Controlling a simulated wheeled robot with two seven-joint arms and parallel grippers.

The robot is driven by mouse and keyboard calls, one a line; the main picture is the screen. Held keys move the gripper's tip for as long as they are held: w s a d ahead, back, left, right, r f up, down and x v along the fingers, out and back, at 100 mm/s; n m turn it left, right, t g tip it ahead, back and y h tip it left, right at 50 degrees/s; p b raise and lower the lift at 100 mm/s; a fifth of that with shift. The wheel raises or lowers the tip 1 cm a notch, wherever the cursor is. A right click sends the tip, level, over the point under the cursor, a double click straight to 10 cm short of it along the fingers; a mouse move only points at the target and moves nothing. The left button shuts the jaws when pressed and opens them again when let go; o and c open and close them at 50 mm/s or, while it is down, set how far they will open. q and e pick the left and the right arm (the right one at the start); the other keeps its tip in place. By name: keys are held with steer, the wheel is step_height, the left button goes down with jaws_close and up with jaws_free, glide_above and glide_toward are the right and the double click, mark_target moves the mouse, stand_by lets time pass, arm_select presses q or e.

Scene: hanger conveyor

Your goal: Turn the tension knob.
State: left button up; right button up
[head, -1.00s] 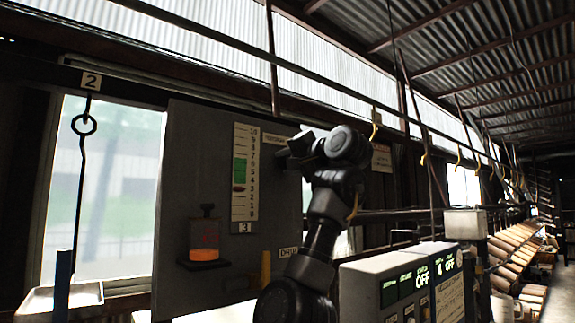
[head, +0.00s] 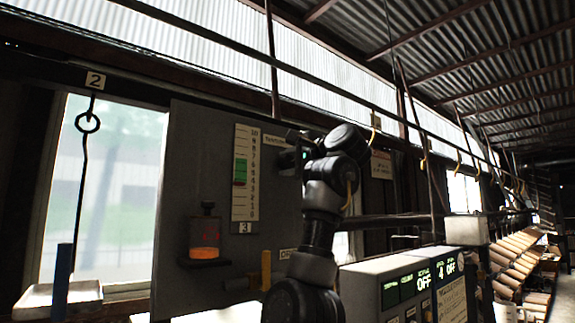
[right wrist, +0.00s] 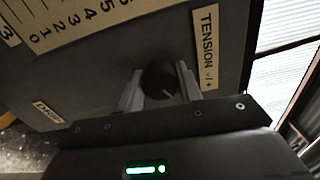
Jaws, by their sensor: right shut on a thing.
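The tension knob (right wrist: 160,82) is a dark round knob with a light pointer line, on the grey panel beside a white "TENSION -/+" label (right wrist: 206,47). My right gripper (right wrist: 157,88) is shut on it, one finger on each side. In the head view my right gripper (head: 290,157) is at the panel's right part and hides the knob. The white tension scale (head: 245,172) has a green band, with a small red marker (head: 239,183) at the band's lower end, near 4. My left gripper is not in view.
The grey panel (head: 185,150) also carries an orange-lit glass vessel (head: 205,238) and a yellow handle (head: 266,268). A control box (head: 400,283) with green displays stands right of my arm. A white tray (head: 85,293) is at lower left. Hooks hang from the overhead rail.

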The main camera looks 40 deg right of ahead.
stand_by(0.4)
steer(key=o, duration=1)
steer(key=shift+s, duration=0.25)
steer(key=s+b, duration=0.5)
steer(key=s, duration=0.5)
steer(key=shift+s+a, duration=0.1)
steer(key=shift+s, duration=0.1)
